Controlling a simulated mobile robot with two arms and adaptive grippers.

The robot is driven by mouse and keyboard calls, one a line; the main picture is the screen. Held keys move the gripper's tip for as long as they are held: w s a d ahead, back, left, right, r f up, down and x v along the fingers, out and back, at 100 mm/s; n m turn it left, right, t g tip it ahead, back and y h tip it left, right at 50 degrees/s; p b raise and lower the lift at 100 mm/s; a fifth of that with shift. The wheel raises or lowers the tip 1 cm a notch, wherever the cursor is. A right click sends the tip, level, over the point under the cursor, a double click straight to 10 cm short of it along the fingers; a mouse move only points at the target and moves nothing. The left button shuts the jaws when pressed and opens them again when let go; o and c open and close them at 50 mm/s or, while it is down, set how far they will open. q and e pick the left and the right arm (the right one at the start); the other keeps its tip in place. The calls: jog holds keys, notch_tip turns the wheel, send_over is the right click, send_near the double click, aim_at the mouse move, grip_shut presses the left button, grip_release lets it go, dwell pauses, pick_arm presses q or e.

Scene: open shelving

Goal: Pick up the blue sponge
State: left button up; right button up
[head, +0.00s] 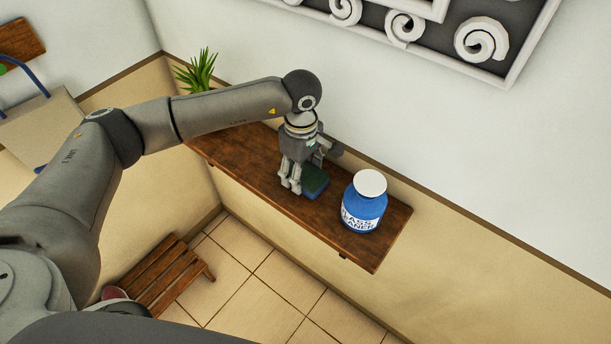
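The blue sponge (316,182) lies on the brown wooden shelf (235,157), with a dark green top and a blue side showing. My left gripper (308,176) points down at the sponge from above. Its fingers look spread apart, one at the sponge's left side and one toward the wall. The near fingers and the gripper body hide part of the sponge. I cannot tell whether the fingers touch it. The sponge appears to rest on the shelf. My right gripper is not in view.
A blue glass cleaner bottle (364,207) with a white lid stands just right of the sponge. A green plant (198,72) is at the shelf's far left end. A framed relief (430,30) hangs above. A slatted wooden bench (160,278) stands on the floor below.

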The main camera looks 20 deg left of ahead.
pick_arm(q)
jog(key=shift+r, duration=0.1)
dwell(0.3)
jog(key=shift+w+r, duration=0.1)
jog(key=shift+r, duration=0.5)
jog(key=s+d+r+b, duration=0.5)
jog(key=s+d+r, duration=0.1)
jog(key=s+r, duration=0.5)
jog(key=shift+s+r+b, duration=0.35)
jog(key=shift+s+b, duration=0.05)
jog(key=shift+s, duration=0.5)
